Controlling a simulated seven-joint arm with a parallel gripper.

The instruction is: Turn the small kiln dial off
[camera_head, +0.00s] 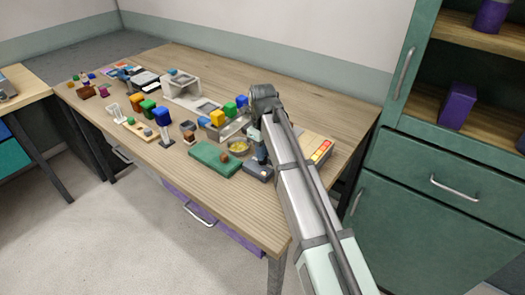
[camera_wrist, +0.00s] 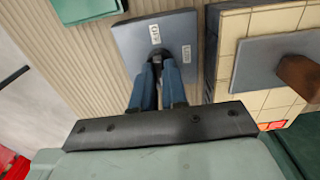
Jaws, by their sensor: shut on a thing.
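The kiln dial (camera_wrist: 157,57) is a small dark knob on a grey-blue plate (camera_wrist: 132,40) in the wrist view. The plate also shows in the head view (camera_head: 257,174), near the table's front right, below my gripper. The knob's exact pointing direction is hidden.
A tan tiled kiln block (camera_wrist: 231,50) with a grey panel (camera_wrist: 270,62) and brown handle (camera_wrist: 298,74) stands close right of the plate. A green mat (camera_head: 214,159) lies to the left. Several coloured blocks and glassware stand farther left. The table's front is clear.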

